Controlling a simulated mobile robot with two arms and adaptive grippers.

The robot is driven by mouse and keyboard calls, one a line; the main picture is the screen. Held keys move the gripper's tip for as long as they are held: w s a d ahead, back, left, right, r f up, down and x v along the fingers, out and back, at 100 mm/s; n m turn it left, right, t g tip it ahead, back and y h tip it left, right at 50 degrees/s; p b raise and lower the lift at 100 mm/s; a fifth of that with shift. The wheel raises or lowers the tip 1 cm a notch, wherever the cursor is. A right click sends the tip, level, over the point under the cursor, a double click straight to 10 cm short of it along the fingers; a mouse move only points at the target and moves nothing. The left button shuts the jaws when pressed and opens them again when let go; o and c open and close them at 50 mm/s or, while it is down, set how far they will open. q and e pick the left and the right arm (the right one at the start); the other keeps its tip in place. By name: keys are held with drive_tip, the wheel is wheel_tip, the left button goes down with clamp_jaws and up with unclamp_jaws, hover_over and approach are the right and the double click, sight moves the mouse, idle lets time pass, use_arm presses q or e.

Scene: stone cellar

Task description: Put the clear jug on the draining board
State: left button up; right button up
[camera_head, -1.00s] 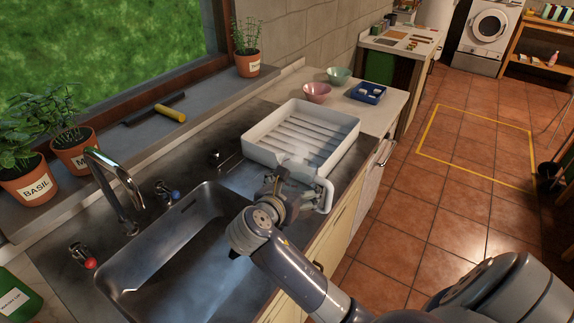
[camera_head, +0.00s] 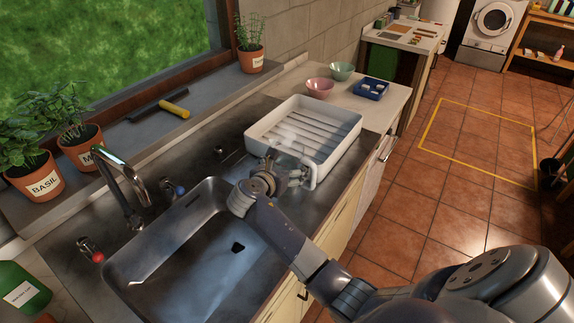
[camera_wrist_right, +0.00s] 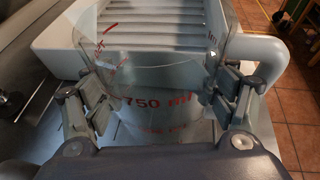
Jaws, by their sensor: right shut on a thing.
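The clear jug (camera_head: 289,142) has red measuring marks and a white handle. My right gripper (camera_head: 283,174) is shut on it, and in the right wrist view the fingers press on both sides of the jug's body (camera_wrist_right: 160,104). The jug is upright at the near edge of the white ridged draining board (camera_head: 342,143), its rim overlapping the board in the picture. I cannot tell whether its base is over the board's edge. The board's slats (camera_wrist_right: 155,14) look empty. My arm hides part of the jug in the head view. My left gripper is out of view.
The steel sink (camera_head: 190,262) with its tap (camera_head: 122,180) lies left of my right arm. Potted herbs line the sill.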

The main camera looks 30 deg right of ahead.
idle(0.3)
drive_tip(key=o, duration=1.7)
drive_tip(key=shift+f, duration=0.1)
drive_tip(key=shift+o, duration=0.2)
drive_tip(key=b+v, duration=0.1)
drive_tip(key=v, duration=1.1)
